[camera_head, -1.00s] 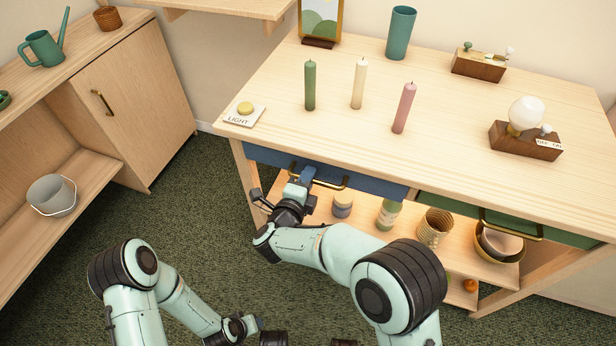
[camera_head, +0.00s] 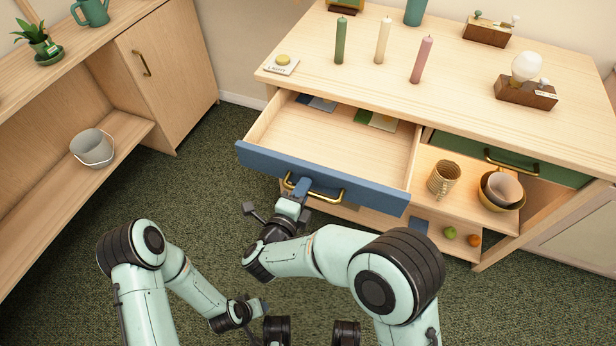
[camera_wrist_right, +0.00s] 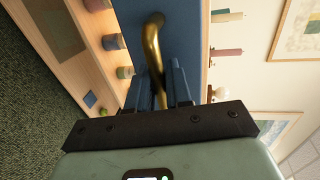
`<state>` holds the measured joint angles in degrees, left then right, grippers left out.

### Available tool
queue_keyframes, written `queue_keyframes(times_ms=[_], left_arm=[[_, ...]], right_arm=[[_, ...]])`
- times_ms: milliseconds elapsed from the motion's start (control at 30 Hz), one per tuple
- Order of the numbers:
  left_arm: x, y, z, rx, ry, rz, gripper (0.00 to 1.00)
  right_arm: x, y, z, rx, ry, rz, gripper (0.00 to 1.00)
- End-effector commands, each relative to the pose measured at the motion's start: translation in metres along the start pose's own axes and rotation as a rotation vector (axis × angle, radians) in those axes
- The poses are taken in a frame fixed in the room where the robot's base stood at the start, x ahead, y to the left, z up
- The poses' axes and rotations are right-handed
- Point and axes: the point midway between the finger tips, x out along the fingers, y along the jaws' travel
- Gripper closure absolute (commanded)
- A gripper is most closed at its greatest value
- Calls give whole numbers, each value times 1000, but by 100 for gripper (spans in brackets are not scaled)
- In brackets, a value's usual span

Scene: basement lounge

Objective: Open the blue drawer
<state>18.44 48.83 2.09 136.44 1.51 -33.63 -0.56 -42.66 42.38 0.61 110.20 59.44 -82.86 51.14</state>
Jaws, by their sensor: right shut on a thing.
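The blue drawer (camera_head: 325,178) is pulled well out from the wooden table in the head view. Flat cards or booklets (camera_head: 381,121) lie at its back; the rest of its floor is bare. My right gripper (camera_head: 300,188) is shut on the left part of the drawer's brass handle (camera_head: 327,195). In the right wrist view the blue fingers (camera_wrist_right: 168,85) are on either side of the brass handle (camera_wrist_right: 153,50), in front of the blue drawer front (camera_wrist_right: 180,25). My left gripper (camera_head: 262,305) is low over the carpet, away from the drawer; its fingers are too small to judge.
A closed green drawer (camera_head: 510,158) is to the right. Candles (camera_head: 383,40), a light switch plate (camera_head: 281,64) and a bulb on a wooden block (camera_head: 526,82) stand on the tabletop. A lower shelf holds a ribbed cup (camera_head: 443,179) and bowls (camera_head: 500,190). Carpet is clear at left.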

Motion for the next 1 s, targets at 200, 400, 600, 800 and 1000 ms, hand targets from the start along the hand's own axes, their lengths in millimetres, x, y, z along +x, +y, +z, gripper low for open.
queue_keyframes(times_ms=[200, 400, 600, 800, 1000], left_arm=[[-4, 2, 5, 2, -15, 2, 57], [-6, 2, 7, 2, -22, 2, 57], [-6, 2, 8, 2, -25, 2, 57], [-6, 2, 8, 2, -26, 2, 57], [-6, 2, 8, 2, -26, 2, 57]], right_arm=[[-40, 7, 1, -2, -5, -1, 100], [-61, 12, 1, -1, -3, -2, 100], [-69, 13, 1, 2, -3, -2, 100], [-70, 14, 1, 3, -2, -3, 100], [-70, 13, 1, 3, -2, -2, 68]])
